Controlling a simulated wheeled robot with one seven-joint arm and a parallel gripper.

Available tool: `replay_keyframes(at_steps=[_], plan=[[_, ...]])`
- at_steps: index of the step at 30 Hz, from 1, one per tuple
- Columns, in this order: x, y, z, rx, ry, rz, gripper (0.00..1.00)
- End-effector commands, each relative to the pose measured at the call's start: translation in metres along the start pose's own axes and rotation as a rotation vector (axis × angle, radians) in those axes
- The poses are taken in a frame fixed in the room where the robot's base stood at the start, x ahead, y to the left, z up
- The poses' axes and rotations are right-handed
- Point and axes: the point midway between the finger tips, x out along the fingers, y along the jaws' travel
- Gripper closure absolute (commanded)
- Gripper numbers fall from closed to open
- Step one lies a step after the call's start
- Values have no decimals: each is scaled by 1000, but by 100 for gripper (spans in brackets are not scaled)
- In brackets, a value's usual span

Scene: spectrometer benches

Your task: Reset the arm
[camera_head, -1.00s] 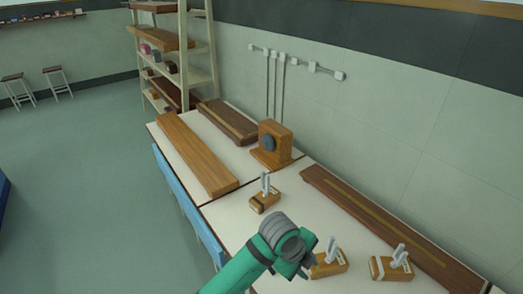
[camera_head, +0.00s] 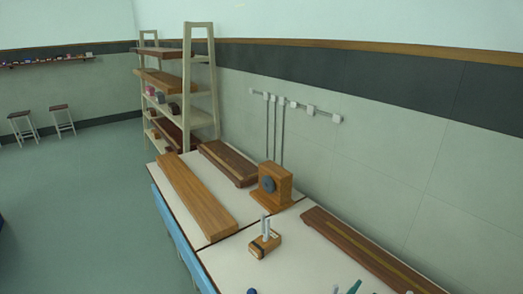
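My gripper cannot be made out in the head camera view. A wooden block with upright pale prongs (camera_head: 265,243) stands on the bench near the seam between two tops. Whether my gripper is open or shut, and whether it holds anything, is hidden.
The bench (camera_head: 222,262) has a pale top with blue sides. A long light wooden board (camera_head: 196,196), a dark grooved board (camera_head: 228,162), a wooden box with a round dark face (camera_head: 274,186) and another long dark board (camera_head: 360,245) lie on it. Shelves (camera_head: 200,90) stand behind.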

Motion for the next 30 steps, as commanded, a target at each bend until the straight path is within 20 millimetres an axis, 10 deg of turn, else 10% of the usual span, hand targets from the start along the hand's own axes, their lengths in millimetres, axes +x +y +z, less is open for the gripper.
replay_keyframes(at_steps=[14, 30], plan=[[-100, 14, 91, -414, -39, -383, 70], [-292, 54, 165, -499, -160, -688, 70]])
